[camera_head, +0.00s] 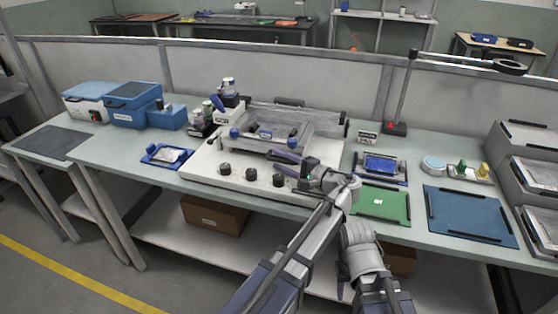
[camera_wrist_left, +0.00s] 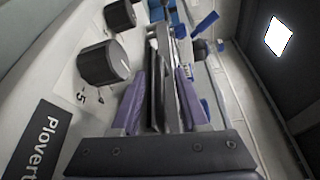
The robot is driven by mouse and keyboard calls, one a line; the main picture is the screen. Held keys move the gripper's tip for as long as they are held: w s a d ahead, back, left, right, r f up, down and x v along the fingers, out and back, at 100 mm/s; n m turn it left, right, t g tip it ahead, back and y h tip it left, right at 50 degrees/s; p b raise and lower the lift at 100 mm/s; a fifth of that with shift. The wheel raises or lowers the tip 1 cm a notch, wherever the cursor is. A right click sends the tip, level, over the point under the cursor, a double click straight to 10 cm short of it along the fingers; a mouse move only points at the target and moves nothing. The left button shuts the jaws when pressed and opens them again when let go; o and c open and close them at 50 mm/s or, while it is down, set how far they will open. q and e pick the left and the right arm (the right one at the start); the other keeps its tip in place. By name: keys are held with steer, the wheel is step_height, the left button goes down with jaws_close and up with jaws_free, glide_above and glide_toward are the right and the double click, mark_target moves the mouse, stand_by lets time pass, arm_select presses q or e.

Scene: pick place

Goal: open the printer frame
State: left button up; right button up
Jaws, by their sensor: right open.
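The printer (camera_head: 225,168) stands in the middle of the bench, a white base with several black knobs along its front. Its metal frame (camera_head: 300,127), with blue knobs, lies low and about level over the base. My left gripper (camera_head: 284,161) is at the front right of the printer, its purple fingers pointing at the frame's front edge. In the left wrist view, a dark bar (camera_wrist_left: 160,95) shows between the two fingers (camera_wrist_left: 160,100); whether they touch it is unclear. My right gripper (camera_head: 340,284) is low in front of the bench, apart from the printer, its fingers mostly hidden.
A blue tray (camera_head: 147,158) lies left of the printer, with blue boxes (camera_head: 130,105) behind it. To the right are a small screen tray (camera_head: 381,165), a green mat (camera_head: 381,205), a blue mat (camera_head: 465,215) and a lamp stand (camera_head: 405,95). Stacked trays (camera_head: 525,165) stand far right.

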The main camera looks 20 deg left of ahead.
arm_select(q)
jaws_close()
stand_by(1.2)
